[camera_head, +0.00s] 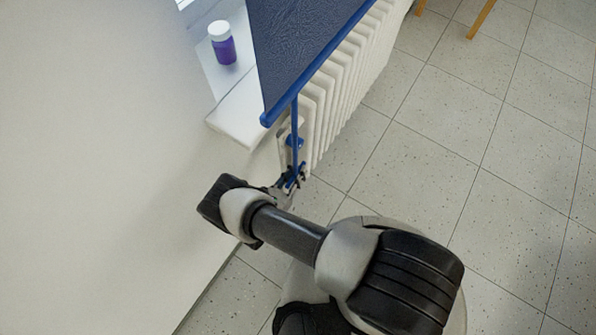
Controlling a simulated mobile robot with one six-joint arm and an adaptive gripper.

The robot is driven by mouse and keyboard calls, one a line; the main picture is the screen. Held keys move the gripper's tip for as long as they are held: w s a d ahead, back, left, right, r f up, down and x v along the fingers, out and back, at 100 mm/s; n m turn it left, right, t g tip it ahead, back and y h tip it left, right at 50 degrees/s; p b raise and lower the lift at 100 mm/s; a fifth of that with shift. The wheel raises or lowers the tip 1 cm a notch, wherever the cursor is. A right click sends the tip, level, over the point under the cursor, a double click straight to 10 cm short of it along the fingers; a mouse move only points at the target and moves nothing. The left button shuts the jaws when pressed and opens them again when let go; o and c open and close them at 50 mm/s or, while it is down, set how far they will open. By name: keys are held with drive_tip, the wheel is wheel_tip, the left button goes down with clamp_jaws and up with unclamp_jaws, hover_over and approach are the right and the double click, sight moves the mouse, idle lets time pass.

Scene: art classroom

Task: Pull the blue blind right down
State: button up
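The blue blind (300,40) hangs at the top of the view, with a blue bar (322,66) along its bottom edge. The bar lies beyond the window sill, in front of the upper part of the radiator. A thin blue pull (295,120) runs straight down from near the bar's left end. My gripper (291,180) is at the lower end of this pull, with its dark fingers right at the blue. The fingers are small and partly hidden, so whether they are closed on the pull cannot be told.
A white ribbed radiator (335,80) stands behind the blind and pull. A purple jar with a white lid (222,43) stands on the window sill (237,117). A plain wall (90,150) is on the left. Tiled floor (470,170) is open on the right, with wooden legs (481,18) at the top.

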drive_tip(key=shift+o, duration=1.3)
drive_tip(key=shift+a, duration=0.15)
drive_tip(key=shift+o, duration=0.2)
drive_tip(key=shift+s, duration=0.1)
drive_tip(key=v, duration=1.1)
drive_tip(key=shift+s+a, duration=0.2)
drive_tip(key=shift+s, duration=0.15)
drive_tip(key=shift+c, duration=0.2)
